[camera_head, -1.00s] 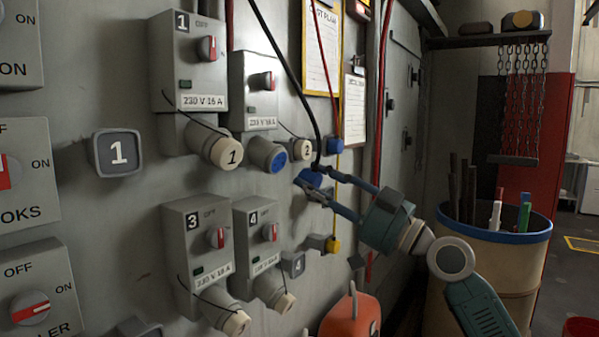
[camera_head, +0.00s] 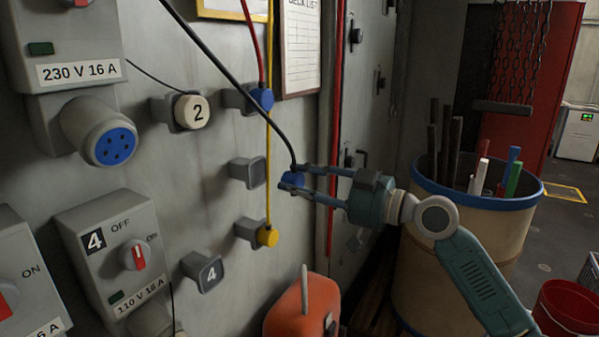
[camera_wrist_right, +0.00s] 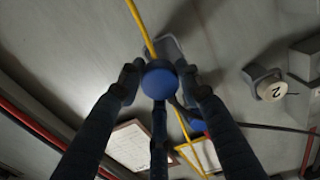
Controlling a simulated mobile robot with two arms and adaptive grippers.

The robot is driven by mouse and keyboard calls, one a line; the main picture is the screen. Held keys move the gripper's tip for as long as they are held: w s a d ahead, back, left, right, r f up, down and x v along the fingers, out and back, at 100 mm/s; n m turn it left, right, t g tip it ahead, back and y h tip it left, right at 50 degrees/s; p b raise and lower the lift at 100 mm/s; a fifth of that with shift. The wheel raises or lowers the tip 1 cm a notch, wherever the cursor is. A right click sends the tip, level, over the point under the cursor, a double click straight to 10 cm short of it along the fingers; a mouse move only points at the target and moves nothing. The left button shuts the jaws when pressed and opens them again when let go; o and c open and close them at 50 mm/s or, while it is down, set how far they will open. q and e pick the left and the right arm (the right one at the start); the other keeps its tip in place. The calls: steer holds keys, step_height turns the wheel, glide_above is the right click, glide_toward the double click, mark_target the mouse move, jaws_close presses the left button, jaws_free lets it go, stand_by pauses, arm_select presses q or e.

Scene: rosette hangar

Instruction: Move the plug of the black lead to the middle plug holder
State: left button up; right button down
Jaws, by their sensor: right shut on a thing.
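My right gripper (camera_head: 292,178) is shut on the blue plug (camera_head: 294,181) of the black lead (camera_head: 232,85). The middle plug holder (camera_head: 247,172), a grey block on the wall, is empty and shows just left of the plug in the head view, with a gap between them there. In the right wrist view the round blue plug (camera_wrist_right: 159,80) sits between the fingertips, and a grey holder (camera_wrist_right: 168,47) shows partly hidden behind it. I cannot tell the exact distance between them. My left gripper is not in view.
The top holder bears the red lead's blue plug (camera_head: 262,99); the bottom one bears a yellow plug (camera_head: 268,237). A yellow lead (camera_head: 269,150) hangs between the middle holder and my plug. An orange case (camera_head: 292,308) and a barrel (camera_head: 440,240) stand below.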

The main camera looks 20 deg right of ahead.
mark_target(258, 172)
steer(key=shift+w+a+r+p, duration=0.2)
steer(key=shift+a+p, duration=0.15)
steer(key=shift+a, duration=0.1)
steer(key=shift+w+a+r+p, duration=0.2)
steer(key=shift+a+p, duration=0.1)
steer(key=shift+a, duration=0.15)
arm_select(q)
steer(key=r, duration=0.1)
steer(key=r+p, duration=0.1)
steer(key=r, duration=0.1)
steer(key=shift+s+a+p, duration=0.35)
arm_select(e)
steer(key=x, duration=0.4)
steer(key=shift+d+f, duration=0.1)
steer(key=shift+f, duration=0.15)
arm_select(q)
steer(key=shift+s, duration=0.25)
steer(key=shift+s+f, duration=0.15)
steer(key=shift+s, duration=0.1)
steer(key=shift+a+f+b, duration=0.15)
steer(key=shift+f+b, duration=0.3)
steer(key=shift+b, duration=0.1)
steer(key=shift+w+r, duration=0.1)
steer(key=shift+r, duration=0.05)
arm_select(e)
steer(key=shift+w+a, duration=0.35)
steer(key=shift+w, duration=0.1)
steer(key=c, duration=1.1)
jaws_free()
